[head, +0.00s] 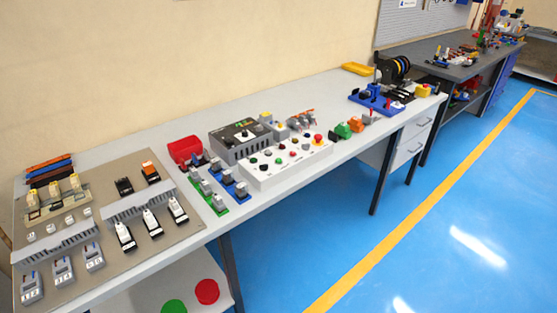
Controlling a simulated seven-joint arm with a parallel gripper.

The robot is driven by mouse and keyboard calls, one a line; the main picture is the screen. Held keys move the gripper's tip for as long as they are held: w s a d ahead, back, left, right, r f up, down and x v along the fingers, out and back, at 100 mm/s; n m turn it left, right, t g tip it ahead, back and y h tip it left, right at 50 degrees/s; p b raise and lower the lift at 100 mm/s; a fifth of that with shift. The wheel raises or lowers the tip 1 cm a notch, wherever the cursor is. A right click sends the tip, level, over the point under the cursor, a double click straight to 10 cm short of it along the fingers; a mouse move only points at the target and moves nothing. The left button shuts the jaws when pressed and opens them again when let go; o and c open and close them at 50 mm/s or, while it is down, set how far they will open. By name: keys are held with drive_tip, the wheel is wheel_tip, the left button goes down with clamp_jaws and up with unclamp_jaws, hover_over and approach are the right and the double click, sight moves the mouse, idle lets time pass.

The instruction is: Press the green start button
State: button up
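A white control box (290,167) lies on the long grey-white bench, near its middle front edge. Its sloped top carries several small round buttons and knobs in red, green, black and white. My gripper is not in view, and nothing covers the box.
A dark grey device (233,142) stands behind the box, with a red bin (184,149) to its left. Green and blue modules (208,188) sit close on the left. A green block (343,130) stands to the right. A beige panel (160,222) fills the bench's left end.

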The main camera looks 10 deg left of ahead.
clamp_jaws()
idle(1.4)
